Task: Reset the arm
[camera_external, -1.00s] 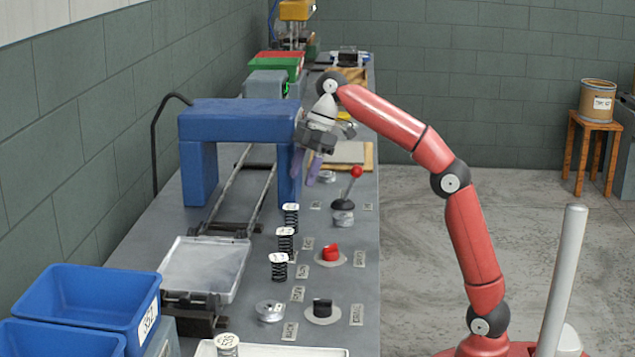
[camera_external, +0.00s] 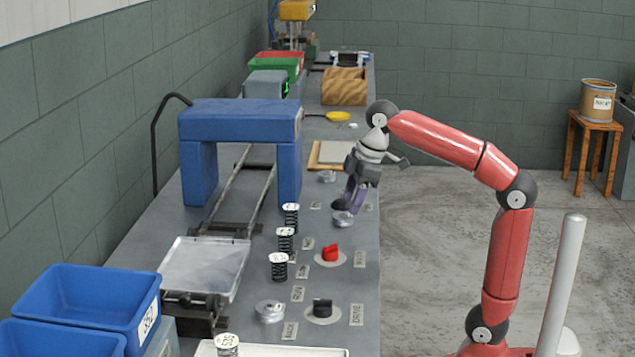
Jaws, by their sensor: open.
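My red arm (camera_external: 454,149) reaches over the right edge of the bench from its base at the lower right. My gripper (camera_external: 350,200) points down with its purple fingers open, in front of or just above the grey lever base (camera_external: 343,219). The lever's red ball is hidden, and I cannot tell if the fingers touch the lever. Nothing shows held in the fingers.
A blue gantry (camera_external: 240,118) spans rails at the left, with a pale tray (camera_external: 205,266) nearer. Several black springs (camera_external: 278,266), a red knob (camera_external: 331,252) and a black knob (camera_external: 322,308) stand on the bench. Open floor (camera_external: 425,270) lies right.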

